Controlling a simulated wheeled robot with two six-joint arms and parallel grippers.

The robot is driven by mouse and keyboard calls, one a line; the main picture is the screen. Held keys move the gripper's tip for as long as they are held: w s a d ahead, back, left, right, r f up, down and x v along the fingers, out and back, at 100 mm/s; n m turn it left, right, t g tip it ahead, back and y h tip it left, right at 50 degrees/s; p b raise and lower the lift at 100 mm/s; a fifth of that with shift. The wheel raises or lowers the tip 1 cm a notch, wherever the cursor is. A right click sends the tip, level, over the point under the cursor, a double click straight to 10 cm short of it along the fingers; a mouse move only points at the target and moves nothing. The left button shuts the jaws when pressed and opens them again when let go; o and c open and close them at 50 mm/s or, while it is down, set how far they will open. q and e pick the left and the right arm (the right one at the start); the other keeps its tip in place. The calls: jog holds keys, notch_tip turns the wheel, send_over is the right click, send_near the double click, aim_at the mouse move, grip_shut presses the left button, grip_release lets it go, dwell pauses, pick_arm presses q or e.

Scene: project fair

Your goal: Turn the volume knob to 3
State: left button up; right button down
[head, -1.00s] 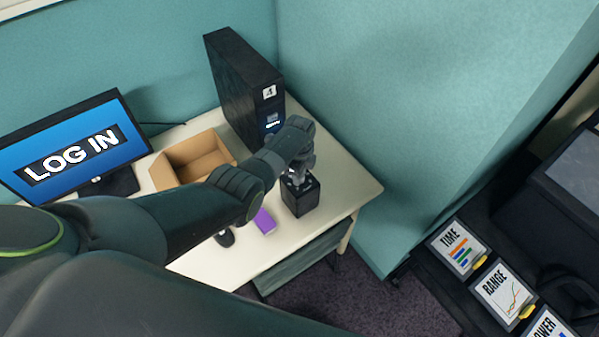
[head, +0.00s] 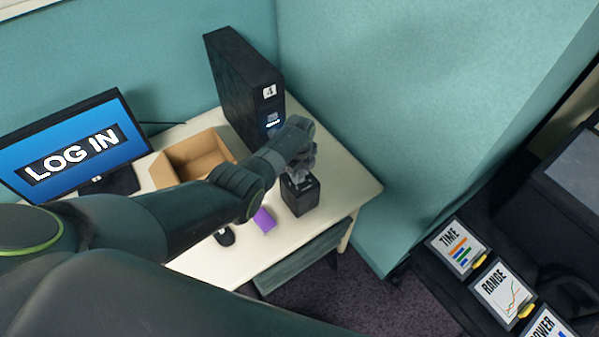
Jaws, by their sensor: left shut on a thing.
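A small black box (head: 300,200) stands on the desk near its right end, and the volume knob seems to be on its top. My left gripper (head: 299,176) points down at the top of this box and is shut on the knob, which the fingers and wrist hide. The knob's pointer and any numbers around it cannot be read from here. My right gripper does not show.
On the cream desk (head: 355,190) stand a monitor (head: 75,145) reading LOG IN, an open cardboard box (head: 190,160), a black computer tower (head: 240,90), a purple block (head: 264,219) and a dark mouse (head: 225,236). Teal partitions close off the back and right.

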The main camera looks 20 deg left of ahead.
pick_arm(q)
jog(key=o, duration=1)
jog(key=shift+c, duration=0.2)
jog(key=shift+r, duration=0.1)
jog(key=shift+r+p, duration=0.3)
jog(key=shift+r, duration=0.3)
notch_tip(320, 180, up, 16)
jog(key=b, duration=0.1)
